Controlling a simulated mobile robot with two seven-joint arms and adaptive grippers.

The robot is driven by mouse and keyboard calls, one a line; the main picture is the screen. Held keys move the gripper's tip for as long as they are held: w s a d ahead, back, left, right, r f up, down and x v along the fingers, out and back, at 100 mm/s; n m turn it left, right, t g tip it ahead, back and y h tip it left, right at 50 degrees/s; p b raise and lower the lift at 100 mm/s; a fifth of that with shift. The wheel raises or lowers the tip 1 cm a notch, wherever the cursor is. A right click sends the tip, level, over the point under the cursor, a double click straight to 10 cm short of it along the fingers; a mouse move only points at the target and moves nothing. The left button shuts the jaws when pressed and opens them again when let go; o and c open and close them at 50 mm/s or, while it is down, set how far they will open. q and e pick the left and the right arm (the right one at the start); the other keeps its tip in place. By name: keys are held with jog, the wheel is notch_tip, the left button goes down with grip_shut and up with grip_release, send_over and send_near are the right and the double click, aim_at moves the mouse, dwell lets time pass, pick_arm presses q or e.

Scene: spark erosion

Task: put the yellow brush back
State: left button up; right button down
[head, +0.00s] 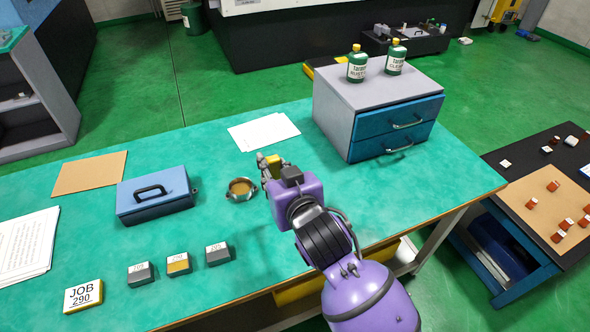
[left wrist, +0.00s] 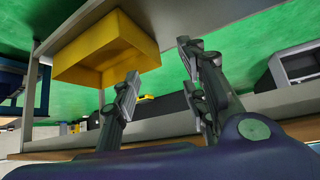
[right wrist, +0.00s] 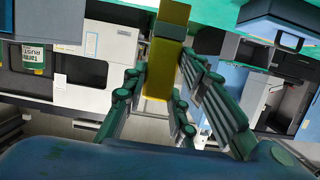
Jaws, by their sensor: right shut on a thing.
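The yellow brush (head: 272,160) is in my right gripper (head: 268,172), above the teal bench just right of a small round bowl (head: 241,188). In the right wrist view the brush (right wrist: 160,82) is a yellow block with a grey band near its upper end. The fingers of my right gripper (right wrist: 163,72) are closed on its two sides. My left gripper (left wrist: 158,64) shows only in the left wrist view. Its fingers are spread and nothing is between them.
On the bench are a blue box with a handle (head: 155,196), several small labelled blocks, a JOB 290 sign (head: 83,296), papers (head: 263,131) and a drawer cabinet (head: 335,108) carrying two green bottles. The left wrist view shows a yellow bin (left wrist: 105,50). Bare bench lies right of my right gripper.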

jog(key=shift+w+d, duration=0.2)
jog(key=w+f, duration=0.4)
jog(key=w+f+b, duration=0.1)
jog(key=w+f, duration=0.3)
jog(key=w, duration=0.1)
jog(key=w+d+f, duration=0.1)
jog(key=w+f, duration=0.3)
jog(key=shift+w+f, duration=0.15)
jog(key=shift+f, duration=0.25)
pick_arm(q)
jog(key=shift+s+f, duration=0.3)
jog(key=shift+f, duration=0.55)
pick_arm(e)
jog(key=shift+r, duration=0.1)
jog(key=shift+f+b, duration=0.2)
jog(key=shift+b, duration=0.1)
pick_arm(q)
jog(key=shift+s+f, duration=0.1)
pick_arm(e)
jog(key=c, duration=1.4)
grip_release()
